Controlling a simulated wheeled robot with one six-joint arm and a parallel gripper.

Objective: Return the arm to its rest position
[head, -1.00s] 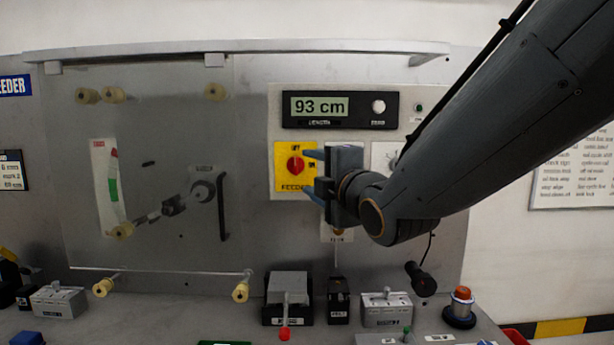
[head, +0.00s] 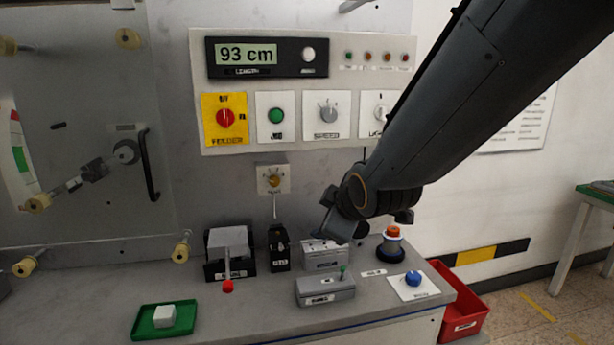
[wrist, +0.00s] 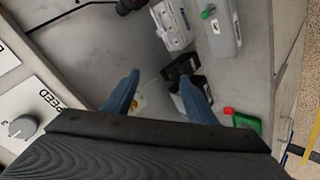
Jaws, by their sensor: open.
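My arm reaches in from the upper right in the head view, bent at the wrist, with my gripper (head: 333,230) pointing down above the right part of the bench. In the wrist view, my gripper (wrist: 165,95) shows two blue fingers spread apart with nothing between them.
The control panel (head: 300,170) has a yellow feeder switch (head: 225,119) and a display reading 93 cm. A green tray (head: 143,330) holds a white block (head: 164,316). A red bin (head: 470,308) stands at right.

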